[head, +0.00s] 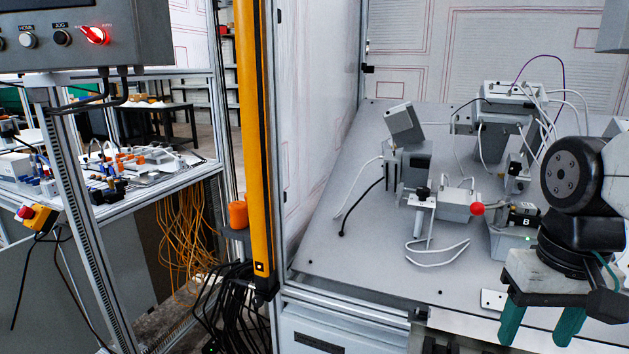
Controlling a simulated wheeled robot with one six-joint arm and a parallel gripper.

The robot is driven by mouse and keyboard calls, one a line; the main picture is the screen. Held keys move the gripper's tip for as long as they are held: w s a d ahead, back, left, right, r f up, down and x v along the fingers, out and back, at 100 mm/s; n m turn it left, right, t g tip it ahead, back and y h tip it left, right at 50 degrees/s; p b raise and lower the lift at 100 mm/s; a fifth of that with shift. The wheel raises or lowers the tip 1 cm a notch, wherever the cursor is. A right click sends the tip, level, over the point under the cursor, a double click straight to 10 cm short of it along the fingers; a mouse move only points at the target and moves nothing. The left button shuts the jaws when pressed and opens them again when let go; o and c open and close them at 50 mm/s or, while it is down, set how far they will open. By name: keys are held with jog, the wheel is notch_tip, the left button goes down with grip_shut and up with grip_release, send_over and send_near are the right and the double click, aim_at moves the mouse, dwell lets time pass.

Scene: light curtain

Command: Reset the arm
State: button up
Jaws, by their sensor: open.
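My gripper (541,327) is at the lower right of the head view, pointing down, with two green fingers apart and nothing between them. My black and grey wrist is above it and the rest of my arm runs off the right edge. The gripper appears in front of the front edge of the grey work plate (370,245). Close behind it in the picture is a grey block with a black part marked B (524,217). No other task object is named.
A yellow light-curtain post (252,130) stands left of the work plate. Fixtures with a red ball knob (477,209), clamps and loose cables stand on the plate. A control box with a lit red switch (94,35) is at upper left. The plate's left front is clear.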

jog(key=s+a+n, duration=0.1)
jog(key=a, duration=0.1)
jog(key=s+a+n+t, duration=0.1)
jog(key=s, duration=0.1)
jog(key=shift+s+a, duration=0.1)
jog(key=shift+a, duration=0.3)
dwell(0.5)
